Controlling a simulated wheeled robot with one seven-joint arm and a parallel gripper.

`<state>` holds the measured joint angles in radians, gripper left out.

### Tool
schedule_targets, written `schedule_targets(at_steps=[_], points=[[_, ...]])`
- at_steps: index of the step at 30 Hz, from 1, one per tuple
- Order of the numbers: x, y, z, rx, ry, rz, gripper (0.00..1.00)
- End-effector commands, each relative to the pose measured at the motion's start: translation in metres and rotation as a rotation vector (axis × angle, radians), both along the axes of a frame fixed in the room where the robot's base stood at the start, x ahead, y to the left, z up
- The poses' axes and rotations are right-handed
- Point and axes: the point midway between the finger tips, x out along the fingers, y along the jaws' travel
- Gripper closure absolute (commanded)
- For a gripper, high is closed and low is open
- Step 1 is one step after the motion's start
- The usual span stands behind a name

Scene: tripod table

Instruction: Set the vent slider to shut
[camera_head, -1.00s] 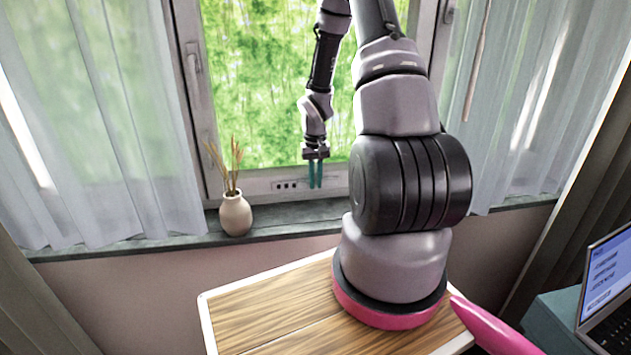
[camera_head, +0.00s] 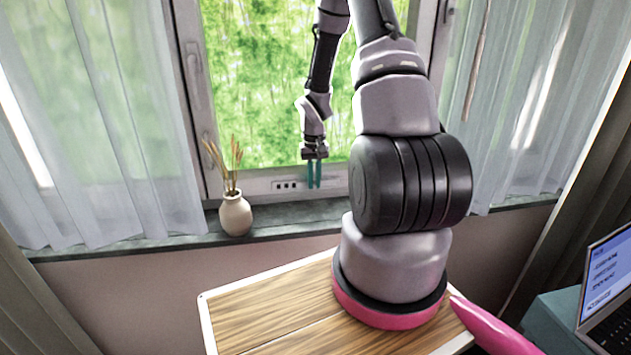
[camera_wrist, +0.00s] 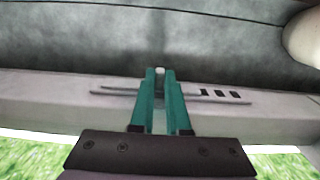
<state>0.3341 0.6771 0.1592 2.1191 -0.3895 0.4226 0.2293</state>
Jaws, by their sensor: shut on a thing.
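The vent (camera_head: 287,185) is a pale strip low on the window frame, with three dark slots to the left of my gripper (camera_head: 314,187). In the wrist view the same vent (camera_wrist: 115,90) runs across the picture, with its dark slots to the right of my gripper (camera_wrist: 161,75). My teal fingers point at the strip and are shut on the vent slider. A small pale knob of the slider (camera_wrist: 160,72) shows between the fingertips.
A vase (camera_head: 236,214) with dry stems stands on the dark sill (camera_head: 275,227), left of the vent. Sheer curtains (camera_head: 110,120) hang on both sides. A wooden table (camera_head: 270,318) is below, and a laptop (camera_head: 605,275) is at the right.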

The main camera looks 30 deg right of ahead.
Motion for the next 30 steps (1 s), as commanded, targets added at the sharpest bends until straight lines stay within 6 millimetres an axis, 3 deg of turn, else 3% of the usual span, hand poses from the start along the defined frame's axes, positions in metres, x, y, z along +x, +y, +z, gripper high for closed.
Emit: schedule_targets(at_steps=[9, 12, 23, 24, 25, 26, 30], points=[[0.018, 0.061, 0.000, 0.000, -0.002, 0.006, 1.00], [0.021, 0.072, 0.000, -0.001, -0.002, 0.005, 1.00], [0.023, 0.077, 0.001, 0.001, -0.002, 0.003, 1.00], [0.023, 0.078, 0.001, 0.002, -0.003, 0.003, 0.71], [0.023, 0.078, 0.001, 0.002, -0.004, 0.003, 0.59], [0.023, 0.078, 0.001, 0.002, -0.003, 0.003, 0.55], [0.022, 0.077, 0.000, 0.001, -0.002, 0.002, 0.55]])
